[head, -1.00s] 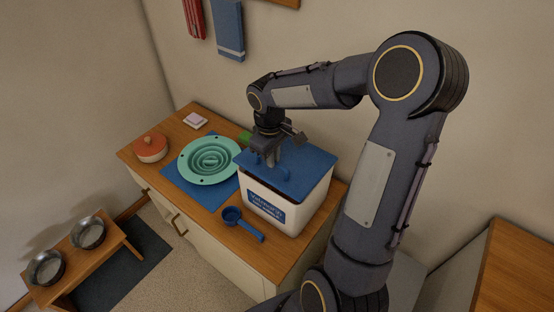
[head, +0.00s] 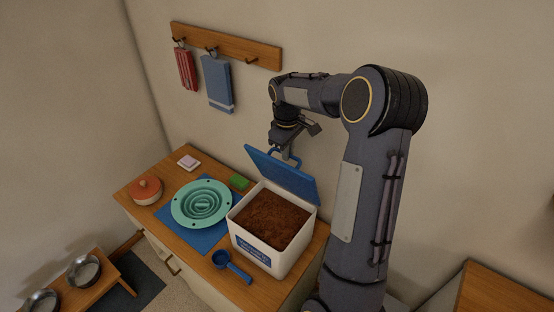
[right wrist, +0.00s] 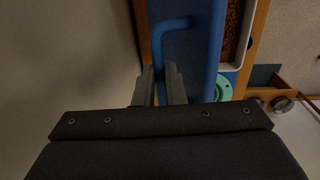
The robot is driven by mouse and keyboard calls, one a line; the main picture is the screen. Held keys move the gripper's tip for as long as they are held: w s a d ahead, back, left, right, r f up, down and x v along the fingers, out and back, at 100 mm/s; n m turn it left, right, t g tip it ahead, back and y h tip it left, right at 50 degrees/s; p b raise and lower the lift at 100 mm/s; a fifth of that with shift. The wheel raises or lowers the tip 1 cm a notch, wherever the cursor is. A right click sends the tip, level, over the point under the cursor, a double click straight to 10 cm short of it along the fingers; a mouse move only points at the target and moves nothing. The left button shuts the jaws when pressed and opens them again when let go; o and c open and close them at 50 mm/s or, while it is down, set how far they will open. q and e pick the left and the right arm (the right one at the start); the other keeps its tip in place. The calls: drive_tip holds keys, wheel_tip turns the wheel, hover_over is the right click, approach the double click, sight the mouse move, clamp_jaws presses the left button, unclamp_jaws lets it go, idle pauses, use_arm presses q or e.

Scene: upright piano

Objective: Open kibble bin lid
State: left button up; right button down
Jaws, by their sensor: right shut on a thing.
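The kibble bin (head: 262,252) is a white box with a blue label, on the wooden cabinet top. It is full of brown kibble (head: 270,218). Its blue lid (head: 297,182) is hinged up at the back edge and tilted open. My right gripper (head: 288,154) is at the lid's upper side, shut on the lid's handle. In the right wrist view the blue handle (right wrist: 176,24) runs down to between the fingertips (right wrist: 161,75), with part of the lid (right wrist: 204,45) beside it. My left gripper is not in view.
A blue scoop (head: 230,265) lies in front of the bin. A teal slow-feeder bowl (head: 201,203) on a blue mat, a green sponge (head: 239,182) and an orange-lidded pot (head: 146,188) are to its left. Towels (head: 217,83) hang on a wall rack (head: 226,46) behind.

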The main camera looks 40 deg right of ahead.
drive_tip(key=w+d+f+p, duration=0.1)
drive_tip(key=d, duration=0.6)
drive_tip(key=shift+w+f, duration=0.2)
drive_tip(key=shift+w, duration=0.05)
drive_tip(key=shift+a, duration=0.1)
drive_tip(key=c, duration=1.5)
unclamp_jaws()
drive_tip(key=shift+w, duration=0.15)
drive_tip(key=shift+r, duration=0.2)
drive_tip(key=r, duration=0.4)
drive_tip(key=r+b, duration=0.1)
drive_tip(key=r, duration=0.2)
drive_tip(key=shift+a+r, duration=0.2)
drive_tip(key=shift+r, duration=0.2)
